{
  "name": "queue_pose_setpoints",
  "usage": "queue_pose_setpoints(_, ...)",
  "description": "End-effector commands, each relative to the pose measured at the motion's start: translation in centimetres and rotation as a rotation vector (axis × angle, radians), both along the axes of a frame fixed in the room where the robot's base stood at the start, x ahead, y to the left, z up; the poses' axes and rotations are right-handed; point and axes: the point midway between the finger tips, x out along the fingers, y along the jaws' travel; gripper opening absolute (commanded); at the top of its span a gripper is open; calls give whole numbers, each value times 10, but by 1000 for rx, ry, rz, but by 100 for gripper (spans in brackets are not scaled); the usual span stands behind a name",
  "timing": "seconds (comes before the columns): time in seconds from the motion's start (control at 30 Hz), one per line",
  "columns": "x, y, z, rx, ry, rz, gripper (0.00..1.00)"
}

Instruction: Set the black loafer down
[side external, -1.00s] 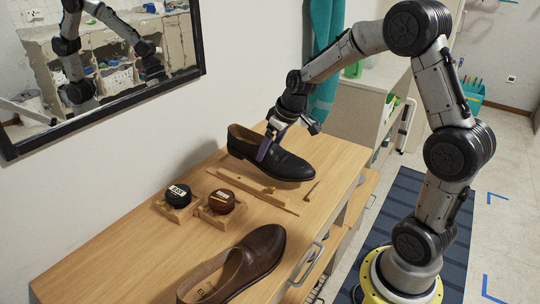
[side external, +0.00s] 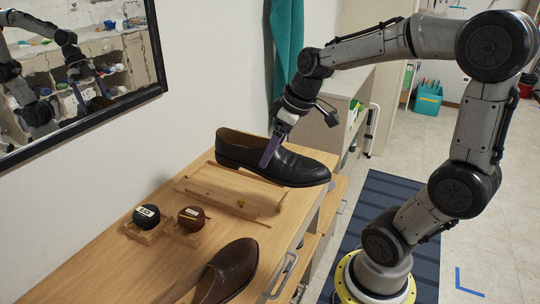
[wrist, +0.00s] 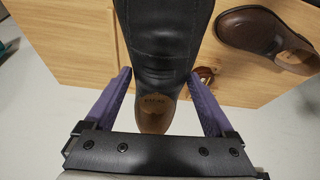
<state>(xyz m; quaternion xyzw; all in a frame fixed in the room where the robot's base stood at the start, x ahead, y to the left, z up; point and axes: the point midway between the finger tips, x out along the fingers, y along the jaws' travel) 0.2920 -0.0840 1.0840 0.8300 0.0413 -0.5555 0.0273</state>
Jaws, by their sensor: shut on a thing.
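The black loafer (side external: 295,168) is at the far end of the wooden dresser top, its toe pointing right and its opening to the left. My gripper (side external: 270,152) comes down on it from above, with a purple finger against its near side. In the wrist view the black loafer (wrist: 165,40) lies between the two purple fingers of my gripper (wrist: 160,78), with its tan insole near me. The loafer looks roughly level. I cannot clearly tell whether its sole touches the surface below.
A wooden board (side external: 235,190) lies just in front of the loafer. Two round tins (side external: 146,215) (side external: 191,218) sit on small wooden blocks. A brown loafer (side external: 230,272) lies at the near end, also in the wrist view (wrist: 255,30). A teal cloth (side external: 286,50) hangs behind.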

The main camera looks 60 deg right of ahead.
Motion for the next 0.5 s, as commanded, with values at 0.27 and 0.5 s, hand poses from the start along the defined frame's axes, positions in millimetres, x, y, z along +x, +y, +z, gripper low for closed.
queue_pose_setpoints(0.27,17,-49,9,0,-2,106,5)
queue_pose_setpoints(0.5,8,-122,1,0,-2,1,5)
